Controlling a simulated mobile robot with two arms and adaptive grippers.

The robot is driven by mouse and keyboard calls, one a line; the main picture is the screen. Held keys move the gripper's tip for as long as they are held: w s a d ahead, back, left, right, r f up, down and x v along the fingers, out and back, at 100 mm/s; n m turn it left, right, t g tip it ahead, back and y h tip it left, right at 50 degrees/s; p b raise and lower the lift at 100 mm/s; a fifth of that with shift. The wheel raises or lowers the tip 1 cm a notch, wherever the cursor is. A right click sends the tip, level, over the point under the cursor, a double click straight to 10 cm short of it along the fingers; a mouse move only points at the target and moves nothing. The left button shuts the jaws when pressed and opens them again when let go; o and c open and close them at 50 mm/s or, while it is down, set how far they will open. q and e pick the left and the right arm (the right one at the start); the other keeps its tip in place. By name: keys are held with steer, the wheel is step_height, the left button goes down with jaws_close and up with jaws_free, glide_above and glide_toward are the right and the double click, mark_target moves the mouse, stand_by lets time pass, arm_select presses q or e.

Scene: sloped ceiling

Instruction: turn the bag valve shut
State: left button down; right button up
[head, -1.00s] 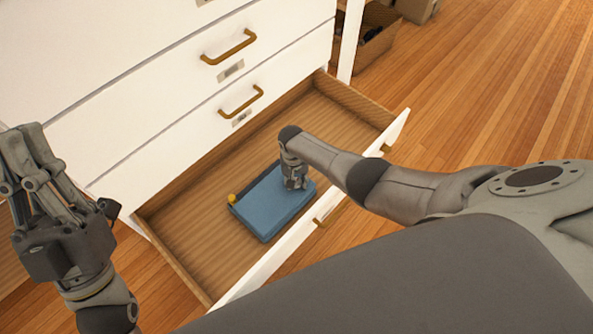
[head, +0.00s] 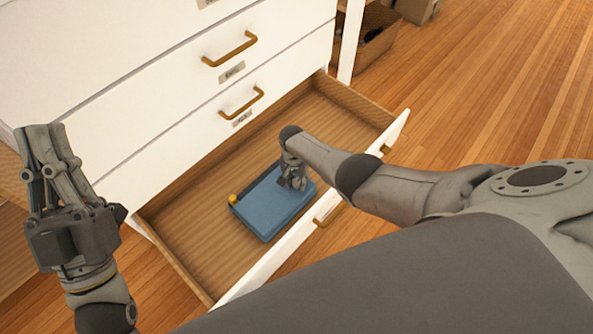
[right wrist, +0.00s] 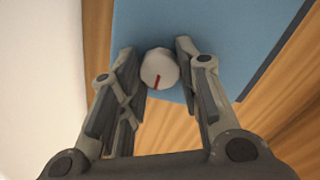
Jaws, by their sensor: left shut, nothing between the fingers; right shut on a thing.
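The blue bag (head: 262,212) lies flat in the open bottom drawer. Its valve (right wrist: 158,68) shows in the right wrist view as a round white knob with a red line, near the bag's edge. My right gripper (head: 292,184) points down at the bag's right part; in the right wrist view its fingers (right wrist: 157,54) are on both sides of the valve and shut on it. The valve is hidden by the gripper in the head view. My left gripper (head: 42,131) is shut and empty, in front of the dresser at the far left.
The open drawer (head: 180,240) has bare floor left and behind the bag. A small yellow round part (head: 233,199) sits at the bag's left corner. The white dresser (head: 130,130) with brass handles stands behind. A box (head: 375,40) is on the wooden floor beyond.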

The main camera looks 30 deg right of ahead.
mark_target(295, 181)
steer(key=o, duration=1.1)
steer(key=shift+c, duration=0.2)
steer(key=shift+r, duration=0.15)
step_height(295, 181, up, 12)
steer(key=shift+w+a, duration=0.15)
steer(key=shift+w, duration=0.1)
